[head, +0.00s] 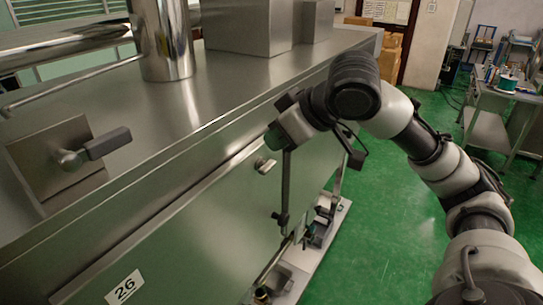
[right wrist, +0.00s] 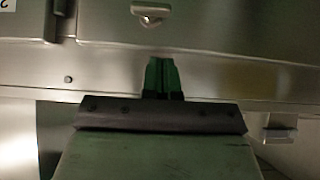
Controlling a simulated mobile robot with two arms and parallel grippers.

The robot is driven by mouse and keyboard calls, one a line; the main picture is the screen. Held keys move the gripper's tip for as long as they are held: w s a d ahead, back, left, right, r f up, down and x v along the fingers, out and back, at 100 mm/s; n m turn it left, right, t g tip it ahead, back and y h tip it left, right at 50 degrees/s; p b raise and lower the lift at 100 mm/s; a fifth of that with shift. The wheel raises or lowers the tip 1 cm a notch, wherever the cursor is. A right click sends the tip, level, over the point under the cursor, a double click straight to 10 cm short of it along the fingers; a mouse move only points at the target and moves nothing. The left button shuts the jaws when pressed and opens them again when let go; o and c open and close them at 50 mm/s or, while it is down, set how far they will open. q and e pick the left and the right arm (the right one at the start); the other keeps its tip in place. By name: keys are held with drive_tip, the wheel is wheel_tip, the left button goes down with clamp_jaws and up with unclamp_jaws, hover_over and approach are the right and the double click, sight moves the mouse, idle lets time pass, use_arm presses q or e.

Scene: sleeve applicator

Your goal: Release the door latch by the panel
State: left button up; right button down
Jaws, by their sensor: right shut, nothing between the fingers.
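A dark-handled lever (head: 108,143) sits on a square metal plate (head: 50,150) on the steel machine at the left of the head view. A small metal catch (head: 265,165) is on the machine's front face; a similar small fitting (right wrist: 150,12) shows at the top of the right wrist view. My right gripper (head: 274,137) is close to the front face, just above and right of the small catch. In the right wrist view its green fingers (right wrist: 161,75) are together and empty, below the fitting and apart from it in the picture. My left gripper is not in view.
The steel machine (head: 190,110) fills the left and centre, with a vertical pipe (head: 163,40) on top. A label "26" (head: 124,288) is on its front. Dark rods and brackets (head: 285,190) stand along the front. Green floor (head: 390,230) is open at right, near a bench (head: 490,130).

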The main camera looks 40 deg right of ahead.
sight(261, 167)
drive_tip(key=f, duration=0.1)
drive_tip(key=w+f, duration=0.1)
drive_tip(key=f, duration=0.2)
drive_tip(key=shift+w+a, duration=0.2)
drive_tip(key=shift+a, duration=0.05)
drive_tip(key=shift+s+f, duration=0.2)
drive_tip(key=shift+f, duration=0.4)
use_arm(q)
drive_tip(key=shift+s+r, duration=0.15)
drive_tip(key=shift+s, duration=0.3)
use_arm(e)
drive_tip(key=shift+w, duration=0.1)
drive_tip(key=shift+f, duration=0.1)
